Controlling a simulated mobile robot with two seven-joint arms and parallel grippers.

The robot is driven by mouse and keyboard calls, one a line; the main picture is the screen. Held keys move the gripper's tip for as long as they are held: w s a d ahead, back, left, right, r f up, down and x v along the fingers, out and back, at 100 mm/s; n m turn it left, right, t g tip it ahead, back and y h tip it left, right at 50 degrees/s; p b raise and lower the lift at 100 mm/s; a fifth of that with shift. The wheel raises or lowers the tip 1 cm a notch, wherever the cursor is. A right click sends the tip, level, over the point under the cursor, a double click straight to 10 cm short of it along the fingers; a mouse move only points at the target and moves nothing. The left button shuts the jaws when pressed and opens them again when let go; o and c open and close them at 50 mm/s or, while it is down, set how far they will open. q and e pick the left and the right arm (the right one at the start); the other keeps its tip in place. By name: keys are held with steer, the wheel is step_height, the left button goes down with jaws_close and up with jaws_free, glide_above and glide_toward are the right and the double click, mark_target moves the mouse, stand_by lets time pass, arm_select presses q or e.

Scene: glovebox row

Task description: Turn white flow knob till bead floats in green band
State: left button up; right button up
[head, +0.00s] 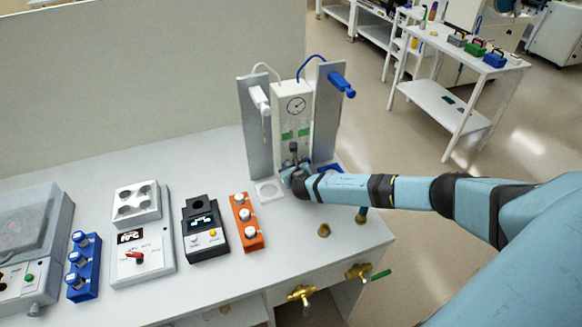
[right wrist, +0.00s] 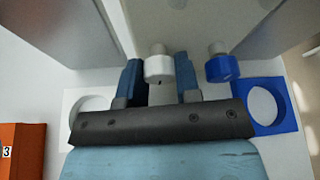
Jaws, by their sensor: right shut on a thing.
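The white flow knob (right wrist: 158,68) sits between the two blue fingers of my right gripper (right wrist: 160,82) in the right wrist view, and the gripper is shut on it. In the head view my right gripper (head: 294,172) is at the foot of the white gauge panel (head: 293,92) and hides the knob. Green band marks (head: 288,136) show on the lower panel. I cannot make out the bead. A blue knob (right wrist: 221,66) is just right of the gripper, apart from the fingers. My left gripper is not in view.
Grey upright plates with a white cylinder (head: 260,98) and a blue cylinder (head: 341,84) flank the panel. A white ring holder (right wrist: 92,104) and a blue one (right wrist: 272,103) lie beside the gripper. An orange block (head: 247,222) stands to the left.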

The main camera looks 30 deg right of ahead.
steer(key=shift+n+h, duration=1)
steer(key=shift+n, duration=0.5)
steer(key=o, duration=0.9)
steer(key=b+v, duration=0.1)
steer(key=v, duration=1.3)
steer(key=shift+w+a, duration=0.15)
